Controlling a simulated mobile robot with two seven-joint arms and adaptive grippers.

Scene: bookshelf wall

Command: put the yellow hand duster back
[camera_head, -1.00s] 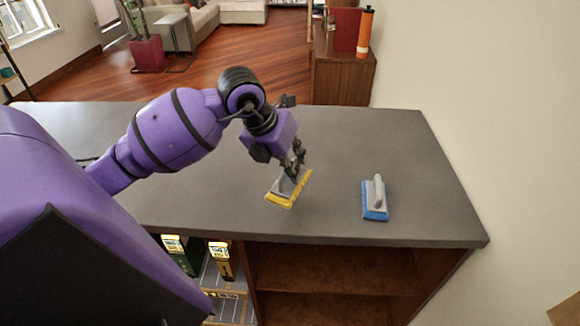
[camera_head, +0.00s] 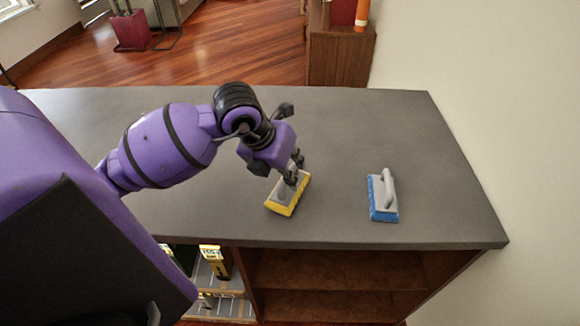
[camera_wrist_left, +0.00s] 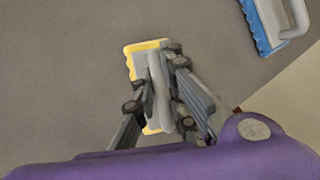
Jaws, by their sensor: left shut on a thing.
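The yellow hand duster (camera_head: 286,207) has a yellow pad and a grey top with a handle. It is at the grey counter top, near the front edge; I cannot tell whether it touches the surface. My left gripper (camera_head: 293,178) is shut on its grey handle from above. The left wrist view shows the yellow duster (camera_wrist_left: 133,48) with its handle between the fingers of my left gripper (camera_wrist_left: 158,95), which hide part of it. My right gripper is not in view.
A blue hand duster (camera_head: 383,196) stands on the counter (camera_head: 370,130) to the right, apart from the yellow one. A wall borders the counter's right end. Open shelves (camera_head: 330,270) lie below the front edge. The counter behind the dusters is clear.

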